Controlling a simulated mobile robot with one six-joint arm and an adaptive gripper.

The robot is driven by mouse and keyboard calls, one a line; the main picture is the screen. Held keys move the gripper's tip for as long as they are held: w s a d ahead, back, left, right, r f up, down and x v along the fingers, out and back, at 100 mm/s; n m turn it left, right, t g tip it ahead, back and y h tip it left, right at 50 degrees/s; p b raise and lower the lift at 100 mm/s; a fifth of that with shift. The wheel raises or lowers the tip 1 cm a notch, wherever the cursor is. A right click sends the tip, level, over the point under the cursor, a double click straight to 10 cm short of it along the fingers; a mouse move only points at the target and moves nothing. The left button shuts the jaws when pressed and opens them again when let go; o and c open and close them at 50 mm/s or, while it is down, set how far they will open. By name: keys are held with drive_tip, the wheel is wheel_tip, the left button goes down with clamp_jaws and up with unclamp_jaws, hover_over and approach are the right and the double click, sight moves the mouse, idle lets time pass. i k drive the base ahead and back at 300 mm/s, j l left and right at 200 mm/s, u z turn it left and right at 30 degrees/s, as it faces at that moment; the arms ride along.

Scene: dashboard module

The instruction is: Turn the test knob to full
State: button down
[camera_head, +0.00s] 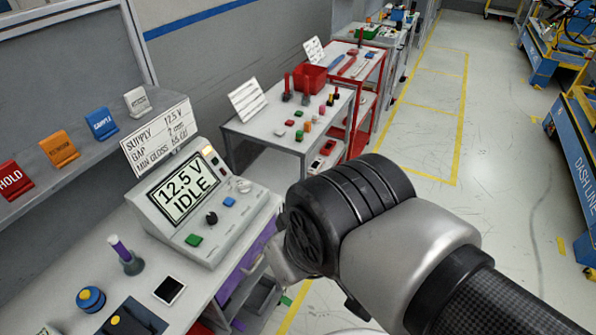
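A light grey console (225,240) stands on the bench, its screen (183,190) reading "12.5 V IDLE". A black round knob (211,218) sits on its sloped face between a green button (194,240) and a blue button (229,202). A pale round part (243,185) is at the face's upper right. No label on the knob is readable, and I cannot tell its exact setting. My arm reaches in from the lower right, with its black and silver joints right of the console and apart from the knob. My gripper does not show.
A sign (158,135) behind the console lists supply, gap and min gloss. A purple-topped tool (126,255), a blue-and-yellow button (91,299) and a dark pad (133,317) are on the bench at front left. Colored holders line the shelf. Open floor lies to the right.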

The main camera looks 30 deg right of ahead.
sight(244, 187)
drive_tip(key=z, duration=0.2)
drive_tip(key=i+l+u, duration=0.1)
drive_tip(key=i+l, duration=0.75)
